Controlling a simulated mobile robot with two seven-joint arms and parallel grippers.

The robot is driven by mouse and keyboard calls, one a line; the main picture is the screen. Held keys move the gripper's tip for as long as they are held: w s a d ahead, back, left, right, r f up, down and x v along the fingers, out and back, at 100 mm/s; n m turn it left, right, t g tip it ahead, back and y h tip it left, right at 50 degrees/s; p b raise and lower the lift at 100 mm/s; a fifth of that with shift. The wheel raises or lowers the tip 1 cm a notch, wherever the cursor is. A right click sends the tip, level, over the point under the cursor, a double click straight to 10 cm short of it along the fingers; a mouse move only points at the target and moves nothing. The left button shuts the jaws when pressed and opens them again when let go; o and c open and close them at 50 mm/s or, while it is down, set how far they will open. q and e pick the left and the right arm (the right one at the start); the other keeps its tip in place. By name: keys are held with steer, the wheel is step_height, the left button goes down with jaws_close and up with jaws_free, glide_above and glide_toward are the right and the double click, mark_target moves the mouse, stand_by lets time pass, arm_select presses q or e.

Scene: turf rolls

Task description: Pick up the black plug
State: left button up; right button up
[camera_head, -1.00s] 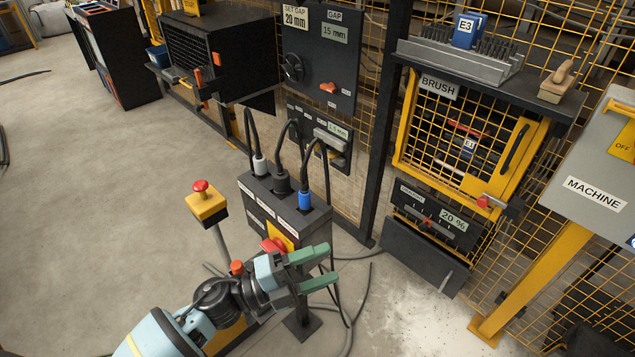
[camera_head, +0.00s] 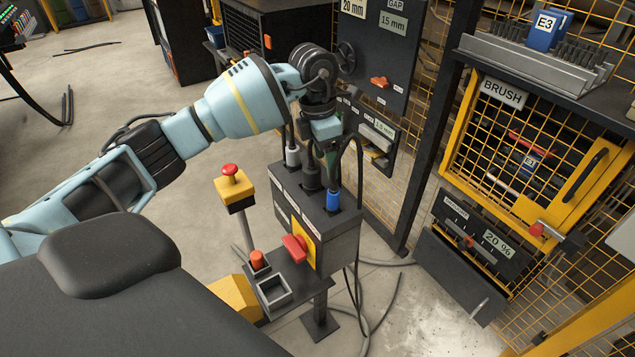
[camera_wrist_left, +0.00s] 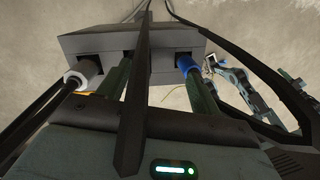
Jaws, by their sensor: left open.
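The black plug (camera_head: 311,178) stands upright in the middle socket of the dark socket box (camera_head: 335,240), between the grey plug (camera_head: 292,155) and the blue plug (camera_head: 333,200). My left gripper (camera_head: 331,158) points down just above the box, close to the black and blue plugs. In the left wrist view its green fingers (camera_wrist_left: 160,78) are apart, and a black cable runs up between them. The blue plug (camera_wrist_left: 186,65) is by the right finger, and the grey plug (camera_wrist_left: 85,73) is left of the left finger. The black plug is mostly hidden there. My right gripper is not seen.
A red rotary switch (camera_head: 295,248) is on the box front. A red button on a yellow post box (camera_head: 232,185) stands to the left. A small open tray (camera_head: 273,290) is below. The brush cabinet (camera_head: 540,160) and wire fence stand to the right.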

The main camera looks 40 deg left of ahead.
mark_target(311, 168)
arm_select(q)
steer(key=shift+y, duration=0.7)
steer(key=a+r, duration=0.1)
steer(key=a, duration=0.1)
steer(key=a+r, duration=0.1)
steer(key=shift+a, duration=0.4)
steer(key=shift+s+d+f, duration=0.1)
steer(key=shift+f, duration=1.85)
steer(key=shift+d+f, duration=0.1)
steer(key=shift+f, duration=1.8)
steer(key=c, duration=1.1)
steer(key=shift+r, duration=5.05)
steer(key=shift+c, duration=0.2)
